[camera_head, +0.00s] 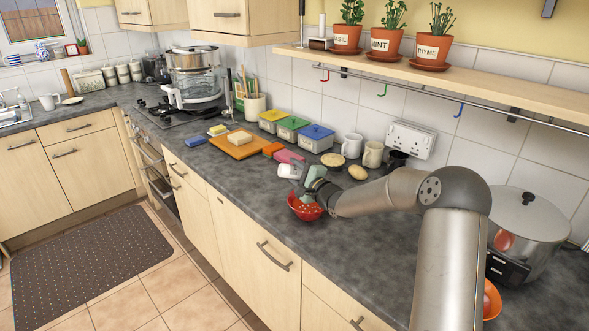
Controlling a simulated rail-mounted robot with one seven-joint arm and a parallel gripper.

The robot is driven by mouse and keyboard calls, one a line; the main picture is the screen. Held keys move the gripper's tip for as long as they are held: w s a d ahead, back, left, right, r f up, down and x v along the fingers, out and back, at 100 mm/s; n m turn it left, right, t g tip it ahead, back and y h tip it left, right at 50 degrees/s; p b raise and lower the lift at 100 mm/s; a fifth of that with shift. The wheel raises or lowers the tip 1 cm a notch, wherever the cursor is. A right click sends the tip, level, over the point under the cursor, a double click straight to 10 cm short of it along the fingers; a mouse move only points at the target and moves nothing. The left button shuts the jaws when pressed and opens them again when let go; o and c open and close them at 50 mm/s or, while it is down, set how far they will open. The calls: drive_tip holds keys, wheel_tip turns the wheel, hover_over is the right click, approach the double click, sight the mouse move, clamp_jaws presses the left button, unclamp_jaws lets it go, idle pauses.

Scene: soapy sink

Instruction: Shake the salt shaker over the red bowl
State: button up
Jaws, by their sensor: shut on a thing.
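The red bowl (304,211) stands on the dark worktop near its front edge, partly hidden by my gripper above it. My gripper (299,174) is shut on a small white object, which appears to be the salt shaker (287,171). The shaker is held above the bowl and a little to its left, and looks tilted. Its top and holes are too small to make out. A pale green part shows beside my gripper; I cannot tell what it belongs to.
Behind stand lidded tubs (316,138), mugs (352,146) and a pie-like item (333,160). An orange board (238,147) with a pale block lies left. A large cooker pot (528,235) and an orange bowl (491,298) are right. A shelf (430,80) with hooks hangs above.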

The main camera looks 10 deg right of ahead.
wheel_tip(320, 180, down, 2)
drive_tip(key=shift+r, duration=0.1)
wheel_tip(320, 180, up, 3)
drive_tip(key=shift+r+p, duration=0.1)
drive_tip(key=shift+p, duration=1.15)
wheel_tip(320, 180, down, 4)
drive_tip(key=shift+r+b, duration=0.25)
drive_tip(key=shift+b, duration=0.75)
drive_tip(key=shift+r, duration=0.2)
drive_tip(key=shift+r, duration=0.1)
